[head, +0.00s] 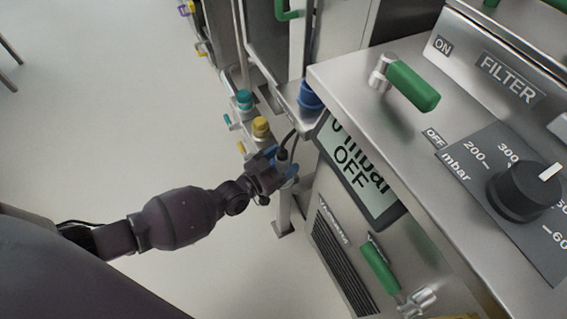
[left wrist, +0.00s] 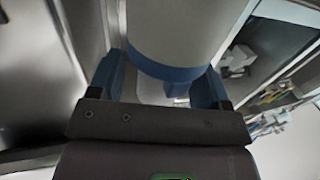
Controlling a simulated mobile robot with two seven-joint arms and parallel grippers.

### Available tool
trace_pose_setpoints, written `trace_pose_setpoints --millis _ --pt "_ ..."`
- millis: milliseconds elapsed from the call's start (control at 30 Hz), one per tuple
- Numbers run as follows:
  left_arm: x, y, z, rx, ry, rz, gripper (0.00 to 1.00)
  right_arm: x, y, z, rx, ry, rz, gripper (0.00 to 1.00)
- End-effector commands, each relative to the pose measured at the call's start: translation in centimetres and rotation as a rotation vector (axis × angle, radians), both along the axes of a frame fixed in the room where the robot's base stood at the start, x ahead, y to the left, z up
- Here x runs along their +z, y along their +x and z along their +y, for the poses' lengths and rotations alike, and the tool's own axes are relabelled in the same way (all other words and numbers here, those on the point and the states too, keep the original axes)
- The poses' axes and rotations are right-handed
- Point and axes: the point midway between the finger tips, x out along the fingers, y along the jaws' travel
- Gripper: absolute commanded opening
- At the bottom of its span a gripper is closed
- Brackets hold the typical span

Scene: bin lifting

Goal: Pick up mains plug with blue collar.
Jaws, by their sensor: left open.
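My left gripper (head: 282,164) is open, with its blue fingers on either side of a plug (head: 283,155) that has a dark cable at its top. In the left wrist view, the pale grey body of the plug with its blue collar (left wrist: 170,68) fills the space between the two fingers of my left gripper (left wrist: 157,90). The fingers are close to the collar; I cannot tell whether they touch it. In the head view the collar is mostly hidden by the fingers. My right gripper is not in view.
The steel machine with a display (head: 357,170) stands just right of the gripper. A yellow-topped fitting (head: 261,127), a teal-topped one (head: 244,99) and a blue one (head: 310,95) are nearby. A green handle (head: 412,86) juts out above. Open floor (head: 120,110) lies to the left.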

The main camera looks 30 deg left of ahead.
Motion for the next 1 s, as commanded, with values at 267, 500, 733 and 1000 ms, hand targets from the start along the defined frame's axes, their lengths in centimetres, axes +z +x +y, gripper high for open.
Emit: trace_pose_setpoints --millis 267,500,733,1000 --pt "0.12 0.23 -0.08 0.0 -0.001 -0.002 0.69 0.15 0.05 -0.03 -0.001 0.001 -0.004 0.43" --pt "0.11 0.21 -0.08 0.0 -0.001 -0.002 0.33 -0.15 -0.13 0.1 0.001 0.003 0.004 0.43" --pt "0.13 0.22 -0.07 0.0 -0.001 -0.002 0.08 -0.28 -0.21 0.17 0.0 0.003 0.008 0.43" --pt "0.95 0.28 -0.08 0.0 -0.001 -0.006 0.08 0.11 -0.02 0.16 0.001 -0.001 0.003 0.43"
